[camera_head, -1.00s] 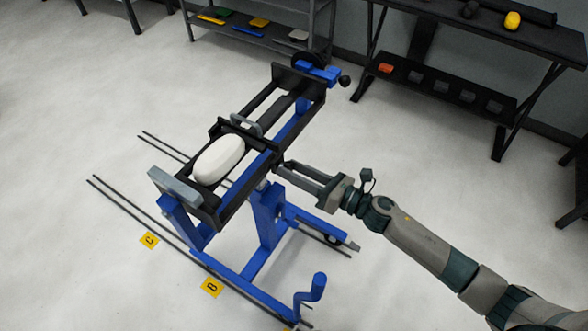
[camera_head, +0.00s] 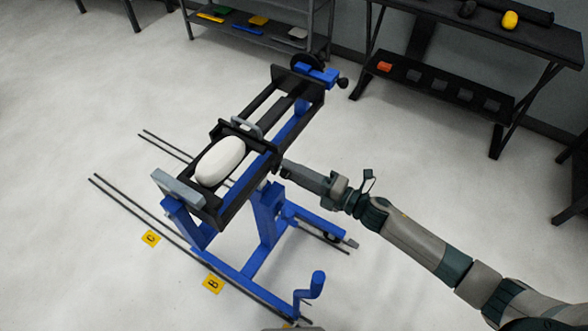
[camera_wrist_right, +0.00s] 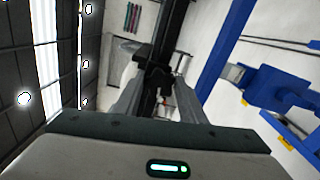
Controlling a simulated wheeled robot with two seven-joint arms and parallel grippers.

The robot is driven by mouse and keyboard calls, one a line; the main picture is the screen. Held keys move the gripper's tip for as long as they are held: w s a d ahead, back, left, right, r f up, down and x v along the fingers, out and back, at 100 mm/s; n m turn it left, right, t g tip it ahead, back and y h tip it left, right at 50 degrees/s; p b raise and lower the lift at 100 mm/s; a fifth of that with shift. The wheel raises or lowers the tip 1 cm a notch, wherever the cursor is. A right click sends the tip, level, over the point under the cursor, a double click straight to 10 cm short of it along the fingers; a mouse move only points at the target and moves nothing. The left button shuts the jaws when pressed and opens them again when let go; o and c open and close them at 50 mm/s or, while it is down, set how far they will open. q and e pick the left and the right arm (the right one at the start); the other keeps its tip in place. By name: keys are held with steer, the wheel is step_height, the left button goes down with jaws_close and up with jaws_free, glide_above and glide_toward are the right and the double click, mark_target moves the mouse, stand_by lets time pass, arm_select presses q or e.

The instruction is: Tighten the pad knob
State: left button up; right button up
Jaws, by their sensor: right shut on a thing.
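My right gripper (camera_head: 284,168) reaches in from the right, its fingertips at the near right side of the black carriage on the blue stand (camera_head: 268,205). It is shut on the dark pad knob (camera_wrist_right: 154,84), which shows between the two fingers in the right wrist view. In the head view the gripper mostly hides the knob. A white rounded piece (camera_head: 220,160) lies in the black frame, against the black crosspiece with a grey handle (camera_head: 247,127). My left gripper is not in view.
A blue crank (camera_head: 317,285) stands at the stand's front right. Floor rails (camera_head: 140,210) run beside yellow markers B (camera_head: 213,284) and C (camera_head: 150,238). A dark workbench (camera_head: 480,40) and shelf (camera_head: 255,30) stand behind.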

steer(key=m+p, duration=0.1)
steer(key=m, duration=0.7)
steer(key=m+p, duration=0.1)
steer(key=m, duration=0.3)
steer(key=shift+s+f+m+p, duration=0.1)
steer(key=shift+f+m+p, duration=0.2)
steer(key=shift+f+m, duration=0.1)
steer(key=m, duration=0.3)
steer(key=shift+m, duration=0.3)
steer(key=shift+s+a+m, duration=0.1)
steer(key=shift+s+m, duration=0.05)
steer(key=shift+m, duration=1.45)
steer(key=o, duration=1)
steer(key=shift+r, duration=0.1)
